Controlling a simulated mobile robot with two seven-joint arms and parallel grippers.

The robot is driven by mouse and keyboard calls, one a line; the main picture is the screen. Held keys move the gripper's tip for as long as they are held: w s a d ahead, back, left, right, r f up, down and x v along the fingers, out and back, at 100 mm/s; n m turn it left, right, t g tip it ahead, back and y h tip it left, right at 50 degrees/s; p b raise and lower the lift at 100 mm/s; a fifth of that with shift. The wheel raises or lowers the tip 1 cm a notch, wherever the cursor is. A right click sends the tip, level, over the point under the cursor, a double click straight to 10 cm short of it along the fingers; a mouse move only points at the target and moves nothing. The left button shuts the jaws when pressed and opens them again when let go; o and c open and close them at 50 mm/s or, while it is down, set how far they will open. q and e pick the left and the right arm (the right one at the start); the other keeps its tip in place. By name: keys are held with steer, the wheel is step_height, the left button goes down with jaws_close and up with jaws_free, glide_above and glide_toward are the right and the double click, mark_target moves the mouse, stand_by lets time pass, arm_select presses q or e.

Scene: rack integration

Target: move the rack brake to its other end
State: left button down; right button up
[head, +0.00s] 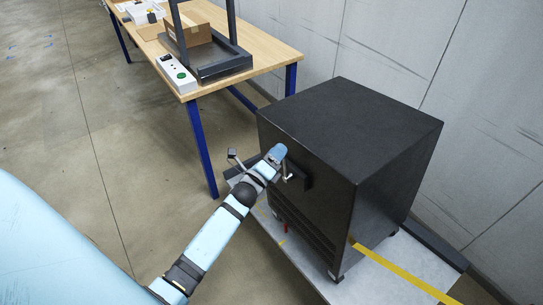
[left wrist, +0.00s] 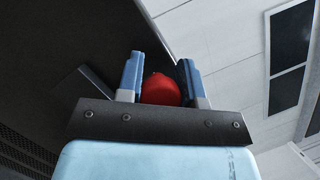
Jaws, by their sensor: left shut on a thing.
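The rack (head: 310,130) is a black cabinet standing on a grey platform. My left gripper (head: 281,152) is at the rack's front face, beside a small dark bracket (head: 299,176) with a short pale metal lever (head: 287,172). In the left wrist view my left gripper (left wrist: 160,64) has its two blue-grey fingers shut on a red rounded knob (left wrist: 160,90), which looks like the brake's handle. The knob is hidden by the gripper in the head view. My right gripper is not in view.
A small red part (head: 286,227) shows low on the rack front. A wooden table (head: 262,50) with blue legs stands at the back left, holding a dark frame, a cardboard box and a white control box (head: 176,74). A wall is behind the rack. The floor at left is clear.

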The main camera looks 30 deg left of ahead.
arm_select(q)
steer(key=s+d+f+m+h+b, duration=0.1)
steer(key=s+d+m+h+b, duration=0.2)
steer(key=d+m+h+b, duration=0.2)
steer(key=d+m+b, duration=0.3)
steer(key=m+b, duration=0.4)
steer(key=b, duration=0.1)
steer(key=shift+s+f+m+t+h, duration=0.15)
steer(key=shift+f+m+t+h, duration=0.15)
steer(key=shift+f+t+h, duration=0.1)
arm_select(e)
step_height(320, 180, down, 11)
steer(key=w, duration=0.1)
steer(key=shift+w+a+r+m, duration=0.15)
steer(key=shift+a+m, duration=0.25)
arm_select(q)
steer(key=c, duration=0.8)
jaws_free()
steer(key=shift+r, duration=0.1)
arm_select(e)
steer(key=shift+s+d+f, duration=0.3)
